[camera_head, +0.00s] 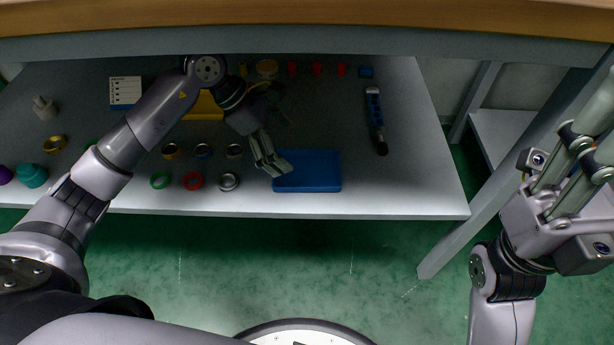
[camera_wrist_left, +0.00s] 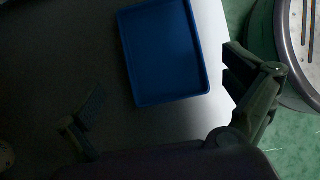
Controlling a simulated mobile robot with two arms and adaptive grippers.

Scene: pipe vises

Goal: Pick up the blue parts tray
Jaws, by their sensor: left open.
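The blue parts tray (camera_head: 318,171) lies flat near the front edge of the grey lower shelf, right of the rings. It is shallow with a raised rim, and in the left wrist view (camera_wrist_left: 165,50) its far end is cut off. My left gripper (camera_head: 279,146) is at the tray's left end, with one finger close to its corner. In the left wrist view its open fingers (camera_wrist_left: 162,75) are on either side of the tray, which is not gripped. My right gripper (camera_head: 580,150) is at the far right, away from the shelf, its fingertips unclear.
The wooden tabletop (camera_head: 300,15) overhangs the shelf (camera_head: 420,185). A yellow tray (camera_head: 205,107) is behind my left arm.

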